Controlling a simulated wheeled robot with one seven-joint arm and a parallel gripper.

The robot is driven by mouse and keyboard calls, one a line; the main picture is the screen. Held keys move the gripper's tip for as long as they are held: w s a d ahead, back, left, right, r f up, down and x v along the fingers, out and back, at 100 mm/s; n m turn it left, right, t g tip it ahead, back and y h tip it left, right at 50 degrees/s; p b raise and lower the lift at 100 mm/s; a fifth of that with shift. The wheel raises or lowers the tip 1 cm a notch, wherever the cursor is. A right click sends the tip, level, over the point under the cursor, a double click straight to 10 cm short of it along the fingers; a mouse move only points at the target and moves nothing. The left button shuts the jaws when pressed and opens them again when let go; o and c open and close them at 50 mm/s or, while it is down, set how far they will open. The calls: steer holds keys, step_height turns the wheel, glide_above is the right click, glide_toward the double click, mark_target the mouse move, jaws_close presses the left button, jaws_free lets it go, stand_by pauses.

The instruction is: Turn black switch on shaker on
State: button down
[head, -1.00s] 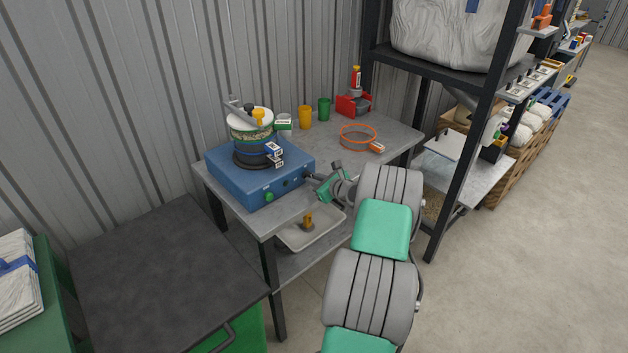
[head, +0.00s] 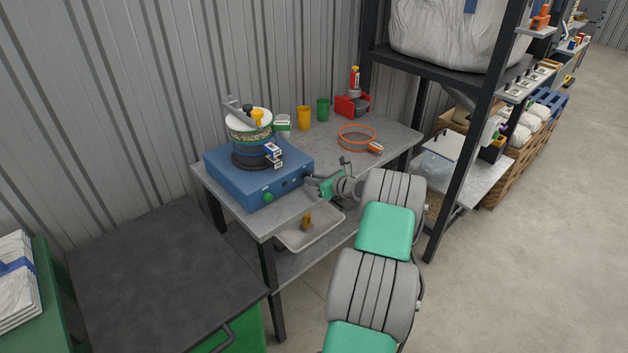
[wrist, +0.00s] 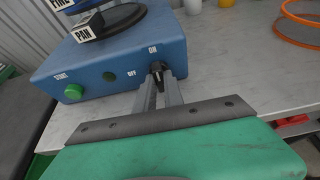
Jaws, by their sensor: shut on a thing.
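The shaker is a blue box (head: 258,172) on the grey bench, with a stack of sieves (head: 250,137) clamped on top. Its front carries a green START button (wrist: 73,92) and, to the right, the black switch (wrist: 157,68) between the OFF and ON labels in the wrist view. The switch's upper end shows near the ON label; its lower part is between the fingers. My gripper (wrist: 160,84) is shut on the black switch at the front face. In the head view my gripper (head: 311,179) meets the front's right end, and the switch is hidden there.
On the bench (head: 393,139) stand orange and green cups, an orange-rimmed sieve (head: 357,136) and a red device (head: 352,104). A white tray (head: 325,232) sits on the lower shelf. A dark-topped table (head: 150,265) is at left.

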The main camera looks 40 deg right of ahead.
steer(key=c, duration=1.4)
jaws_free()
steer(key=shift+c, duration=0.2)
steer(key=b+v, duration=0.1)
steer(key=v, duration=0.6)
steer(key=shift+s+r, duration=0.2)
steer(key=shift+s, duration=0.15)
